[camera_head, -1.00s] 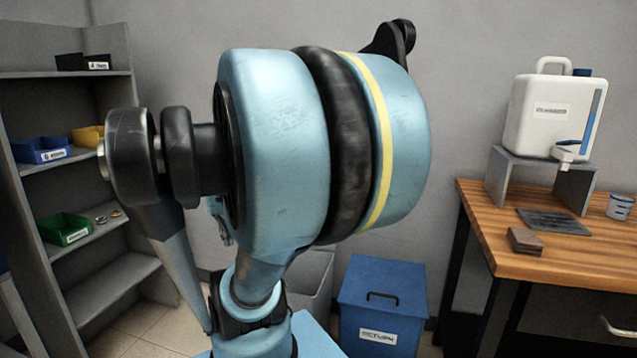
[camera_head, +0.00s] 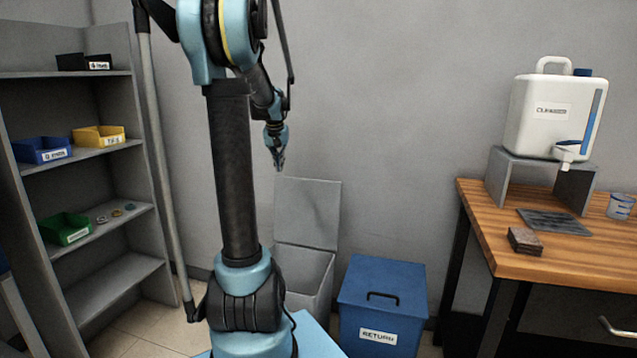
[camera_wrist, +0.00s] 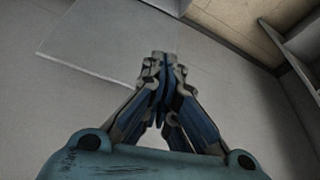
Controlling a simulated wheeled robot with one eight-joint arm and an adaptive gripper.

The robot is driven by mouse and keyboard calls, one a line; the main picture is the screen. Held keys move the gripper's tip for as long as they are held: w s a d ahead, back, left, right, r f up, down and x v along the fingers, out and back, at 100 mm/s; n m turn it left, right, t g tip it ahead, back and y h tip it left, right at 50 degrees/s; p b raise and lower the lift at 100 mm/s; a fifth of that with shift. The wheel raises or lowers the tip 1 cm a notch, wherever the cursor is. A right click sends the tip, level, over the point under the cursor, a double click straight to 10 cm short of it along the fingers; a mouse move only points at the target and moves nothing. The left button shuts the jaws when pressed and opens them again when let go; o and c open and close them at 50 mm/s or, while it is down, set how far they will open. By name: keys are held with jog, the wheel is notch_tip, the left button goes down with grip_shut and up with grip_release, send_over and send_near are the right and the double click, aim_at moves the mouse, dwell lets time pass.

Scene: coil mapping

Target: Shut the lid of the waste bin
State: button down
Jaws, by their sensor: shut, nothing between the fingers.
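The grey waste bin (camera_head: 312,280) stands on the floor by the wall, partly hidden behind my arm. Its lid (camera_head: 308,213) is open and stands upright against the wall at the back of the bin. My gripper (camera_head: 280,165) is in the air just above the lid's upper left corner, pointing down, with its fingers shut and empty. In the wrist view my gripper (camera_wrist: 163,58) shows its fingertips together, and a flat grey panel that looks like the lid (camera_wrist: 110,45) lies beyond them. I cannot tell whether they touch.
A blue bin (camera_head: 383,300) labelled RETURN with a closed, handled lid stands right of the waste bin. A wooden workbench (camera_head: 570,258) with a white canister (camera_head: 545,115) is at the right. A grey shelf (camera_head: 95,160) with small trays is at the left. The wall above the blue bin is clear.

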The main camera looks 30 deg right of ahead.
jog(key=w+d+f+m, duration=0.1)
jog(key=w+d+f, duration=0.1)
jog(key=d, duration=0.8)
jog(key=w+d+f+m, duration=0.2)
jog(key=w+d, duration=0.1)
jog(key=d, duration=0.8)
jog(key=x, duration=0.9)
jog(key=shift+d+h, duration=0.35)
jog(key=shift+h, duration=0.05)
jog(key=shift+s+f, duration=0.1)
jog(key=shift+s, duration=0.05)
